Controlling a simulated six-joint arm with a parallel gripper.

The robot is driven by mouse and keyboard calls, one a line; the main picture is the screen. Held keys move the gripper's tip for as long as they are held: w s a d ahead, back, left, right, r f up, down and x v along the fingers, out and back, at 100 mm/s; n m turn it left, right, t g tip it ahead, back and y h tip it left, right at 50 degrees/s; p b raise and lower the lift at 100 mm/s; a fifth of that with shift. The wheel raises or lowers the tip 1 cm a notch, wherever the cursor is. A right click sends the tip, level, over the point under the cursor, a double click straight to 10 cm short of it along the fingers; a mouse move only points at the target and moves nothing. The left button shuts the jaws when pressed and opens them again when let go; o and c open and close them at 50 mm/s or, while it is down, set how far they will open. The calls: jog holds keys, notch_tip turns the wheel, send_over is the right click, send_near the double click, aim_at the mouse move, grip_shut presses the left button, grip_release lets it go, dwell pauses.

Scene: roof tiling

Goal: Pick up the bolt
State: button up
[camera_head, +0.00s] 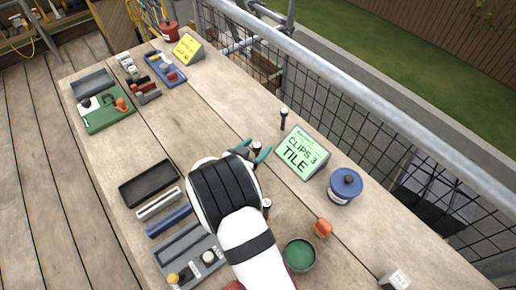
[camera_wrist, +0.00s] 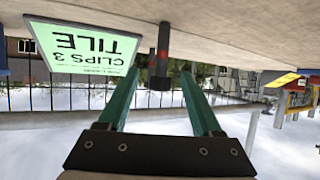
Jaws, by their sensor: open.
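A small dark bolt (camera_head: 257,146) with a pale top stands upright on the wooden table, right by my fingertips. In the wrist view, which is upside down, the bolt (camera_wrist: 161,55) shows as a dark post between the two teal fingers. My gripper (camera_head: 255,153) is open, with a finger to either side of the bolt; it also shows in the wrist view (camera_wrist: 160,73). No contact is visible, and I cannot tell how deep the bolt sits between the fingers. A second similar bolt (camera_head: 284,114) stands farther back, and a third (camera_head: 267,203) stands beside my arm.
A green "CLIPS 3 TILE" sign (camera_head: 301,154) stands just right of my gripper, and also shows in the wrist view (camera_wrist: 82,50). A blue pot (camera_head: 345,186), green tin (camera_head: 299,254) and orange piece (camera_head: 323,228) lie right. Trays (camera_head: 149,183) lie left. A railing (camera_head: 350,90) runs behind.

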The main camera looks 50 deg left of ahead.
jog(key=x, duration=0.3)
jog(key=shift+w+a+f, duration=0.15)
jog(key=shift+w, duration=0.2)
grip_shut()
